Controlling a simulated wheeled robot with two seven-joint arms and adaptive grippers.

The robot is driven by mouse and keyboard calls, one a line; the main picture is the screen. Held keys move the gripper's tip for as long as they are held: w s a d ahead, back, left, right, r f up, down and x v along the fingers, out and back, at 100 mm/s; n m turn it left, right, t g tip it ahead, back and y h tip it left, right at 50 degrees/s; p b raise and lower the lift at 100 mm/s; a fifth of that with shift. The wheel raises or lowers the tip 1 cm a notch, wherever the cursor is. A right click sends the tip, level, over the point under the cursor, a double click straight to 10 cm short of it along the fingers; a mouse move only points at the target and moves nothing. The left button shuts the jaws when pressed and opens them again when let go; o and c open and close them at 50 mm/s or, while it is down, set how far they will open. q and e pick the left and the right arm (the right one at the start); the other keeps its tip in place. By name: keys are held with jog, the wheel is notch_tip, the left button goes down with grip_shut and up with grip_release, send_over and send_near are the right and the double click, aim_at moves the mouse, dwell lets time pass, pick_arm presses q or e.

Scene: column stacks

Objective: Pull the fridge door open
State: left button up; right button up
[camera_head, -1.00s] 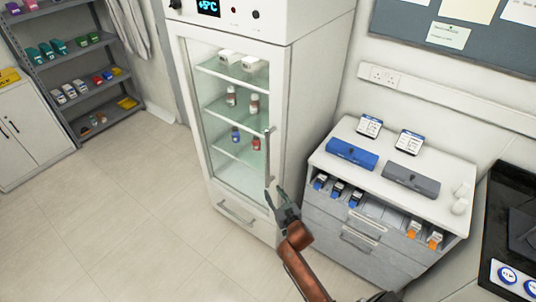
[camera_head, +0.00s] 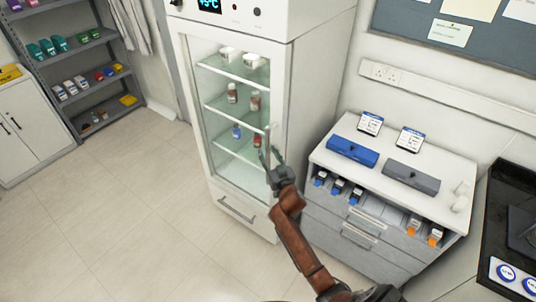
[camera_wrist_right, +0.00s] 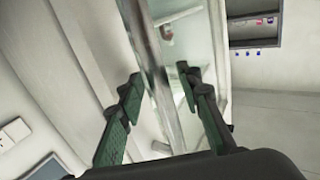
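The white fridge (camera_head: 312,100) stands upright in the middle of the head view. Its glass door (camera_head: 218,128) looks shut. A vertical metal bar handle (camera_head: 268,138) runs along the door's right edge; it also shows in the right wrist view (camera_wrist_right: 151,62). My right gripper (camera_head: 271,158) is at the lower part of this handle. In the right wrist view my right gripper (camera_wrist_right: 158,76) is open, with its green-grey fingers on either side of the bar. I see gaps between fingers and bar. My left gripper is out of view.
A white drawer cabinet (camera_head: 330,212) stands close to the right of the fridge, with a blue case (camera_head: 352,151) and a grey case (camera_head: 411,177) on top. A grey shelf (camera_head: 98,86) stands at the far left. The floor (camera_head: 130,210) before the fridge is clear.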

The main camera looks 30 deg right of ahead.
jog(key=shift+c, duration=0.5)
grip_shut()
